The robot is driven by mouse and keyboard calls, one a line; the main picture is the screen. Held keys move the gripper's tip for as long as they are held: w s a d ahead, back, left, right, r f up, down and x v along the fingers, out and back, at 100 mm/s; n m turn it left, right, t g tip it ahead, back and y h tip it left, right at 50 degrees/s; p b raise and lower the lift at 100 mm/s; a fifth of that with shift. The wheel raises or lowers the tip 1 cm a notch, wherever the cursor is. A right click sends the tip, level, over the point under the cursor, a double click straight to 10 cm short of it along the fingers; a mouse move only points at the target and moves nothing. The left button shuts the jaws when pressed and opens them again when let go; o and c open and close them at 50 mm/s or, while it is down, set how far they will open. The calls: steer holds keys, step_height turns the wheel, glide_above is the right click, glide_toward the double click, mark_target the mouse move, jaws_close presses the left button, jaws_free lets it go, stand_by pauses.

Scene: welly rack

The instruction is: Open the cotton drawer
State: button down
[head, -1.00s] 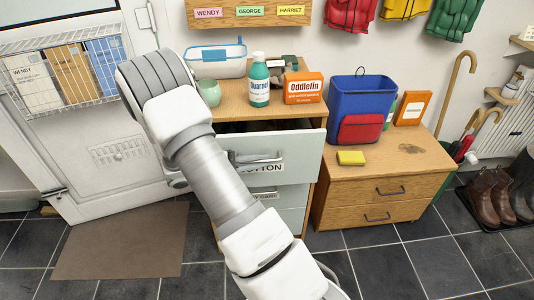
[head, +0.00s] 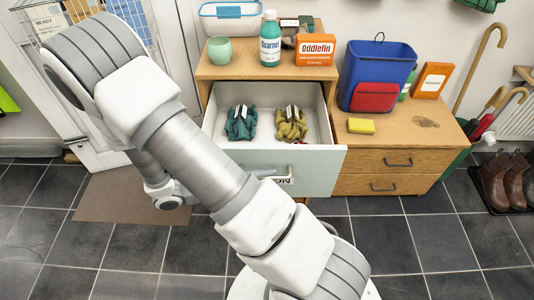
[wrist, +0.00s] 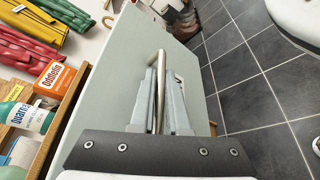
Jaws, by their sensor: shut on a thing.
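The cotton drawer is the top drawer of the wooden cabinet, with a pale grey-green front (head: 318,168). It stands pulled well out, its white inside showing. A teal bundle (head: 240,124) and an olive bundle (head: 291,124), each with white tags, lie in it. The label is partly covered by my arm. In the wrist view, my gripper (wrist: 163,78) is shut on the metal bar handle (wrist: 160,60) of the drawer front (wrist: 108,85), one finger on each side. In the head view, the fingers are mostly hidden behind my arm.
A green cup (head: 219,50), a teal bottle (head: 270,40) and an orange box (head: 315,50) stand on the cabinet top. A low drawer unit (head: 395,160) at right bears a blue bin (head: 377,75) and yellow sponge (head: 361,126). Tiled floor in front is clear.

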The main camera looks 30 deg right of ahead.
steer(key=shift+s+a, duration=0.5)
steer(key=shift+s, duration=0.3)
steer(key=shift+s+a, duration=0.55)
steer(key=shift+s, duration=0.25)
steer(key=shift+s+a, duration=0.5)
steer(key=shift+s, duration=0.3)
steer(key=c, duration=1.2)
jaws_free()
steer(key=p+v, duration=0.3)
steer(key=v, duration=1.4)
steer(key=shift+a, duration=0.25)
